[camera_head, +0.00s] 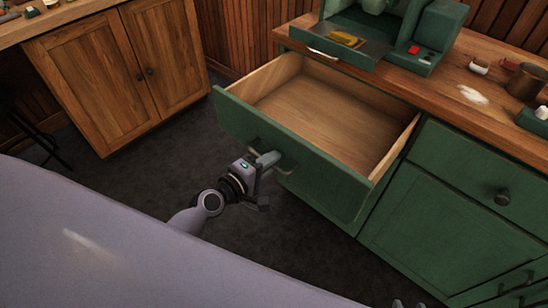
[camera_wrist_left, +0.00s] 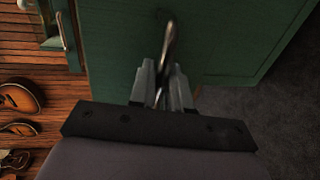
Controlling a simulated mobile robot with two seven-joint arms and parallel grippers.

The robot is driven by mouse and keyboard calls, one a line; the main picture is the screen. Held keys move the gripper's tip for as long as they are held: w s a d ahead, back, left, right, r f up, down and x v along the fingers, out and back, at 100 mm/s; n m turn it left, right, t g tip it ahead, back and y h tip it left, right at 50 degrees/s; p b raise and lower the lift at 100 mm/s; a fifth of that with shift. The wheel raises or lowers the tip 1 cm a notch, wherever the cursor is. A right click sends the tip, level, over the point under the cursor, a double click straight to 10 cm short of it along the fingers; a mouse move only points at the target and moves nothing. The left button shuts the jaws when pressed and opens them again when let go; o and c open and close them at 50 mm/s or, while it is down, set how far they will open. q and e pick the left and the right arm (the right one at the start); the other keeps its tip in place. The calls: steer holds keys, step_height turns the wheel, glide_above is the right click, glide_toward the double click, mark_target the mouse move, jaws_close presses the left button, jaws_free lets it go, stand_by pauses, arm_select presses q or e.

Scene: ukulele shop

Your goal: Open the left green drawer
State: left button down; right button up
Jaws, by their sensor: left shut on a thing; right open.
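The left green drawer (camera_head: 307,172) is pulled well out of the counter, its wooden inside bare and empty. My left gripper (camera_head: 268,163) is at the drawer front in the head view, shut on the drawer's handle (camera_head: 284,168). In the left wrist view the metal handle (camera_wrist_left: 168,45) runs between the fingers of my left gripper (camera_wrist_left: 162,82), against the green drawer front (camera_wrist_left: 112,45). Only the tips of my right gripper (camera_head: 409,304) show at the bottom edge of the head view, apart and empty.
A green machine (camera_head: 425,45) stands on the wooden counter (camera_head: 455,85) above the drawer. A second closed green drawer (camera_head: 465,175) with a dark knob is to the right. A wooden cabinet (camera_head: 120,75) stands at the left. Dark floor (camera_head: 160,150) lies clear between them.

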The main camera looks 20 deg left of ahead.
arm_select(q)
steer(key=shift+s+a, duration=0.2)
steer(key=shift+s, duration=0.5)
arm_select(e)
steer(key=shift+s+a, duration=0.1)
steer(key=shift+s, duration=0.3)
arm_select(q)
steer(key=c, duration=1.3)
jaws_free()
steer(key=shift+o, duration=0.2)
steer(key=v, duration=0.7)
steer(key=shift+s, duration=0.1)
steer(key=s+f+m+g+y+p, duration=0.1)
steer(key=s+f+m+g, duration=0.1)
steer(key=s+m, duration=0.4)
steer(key=s+d+f+m+g+y+p, duration=0.1)
steer(key=s+f+m, duration=0.4)
steer(key=m, duration=0.5)
steer(key=shift+s+g+y, duration=0.6)
steer(key=shift+s, duration=0.05)
arm_select(e)
step_height(320, 180, up, 2)
steer(key=shift+r, duration=0.2)
